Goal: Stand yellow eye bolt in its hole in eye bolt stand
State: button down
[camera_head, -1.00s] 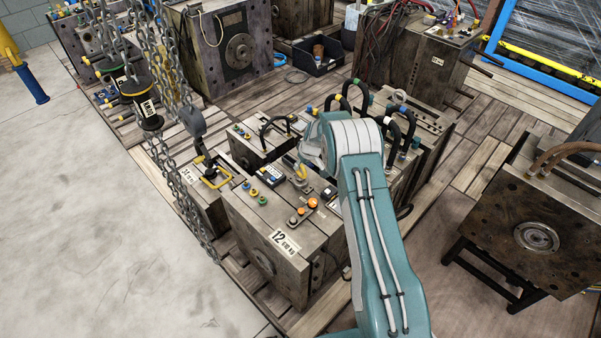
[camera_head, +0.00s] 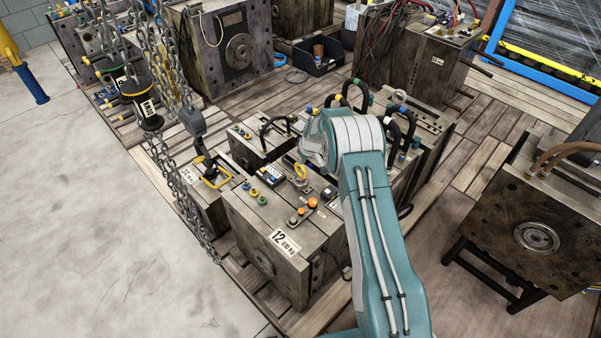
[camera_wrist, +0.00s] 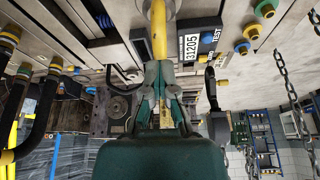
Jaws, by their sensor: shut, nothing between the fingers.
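The yellow eye bolt (camera_head: 301,171) stands roughly upright on top of the mould block, at a small dark stand (camera_head: 302,187). In the wrist view the yellow eye bolt (camera_wrist: 159,38) runs up from just beyond my fingertips to a pale round metal collar at the top edge. How deep its shank sits in a hole is hidden. My gripper (camera_wrist: 162,68) is shut and empty, its fingertips close to the bolt's ring. In the head view my wrist hides most of the fingers, just right of the bolt.
Orange knobs (camera_head: 312,202) and green and yellow plugs (camera_head: 254,192) sit around the bolt. Black hoop handles (camera_head: 357,95) rise behind my wrist. A hanging chain with hook (camera_head: 192,122) is to the left. A label reading 31205 (camera_wrist: 190,47) lies beside the bolt.

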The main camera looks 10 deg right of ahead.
jog(key=shift+r, duration=1.35)
jog(key=c, duration=0.9)
grip_release()
jog(key=shift+o, duration=0.2)
jog(key=v, duration=1.2)
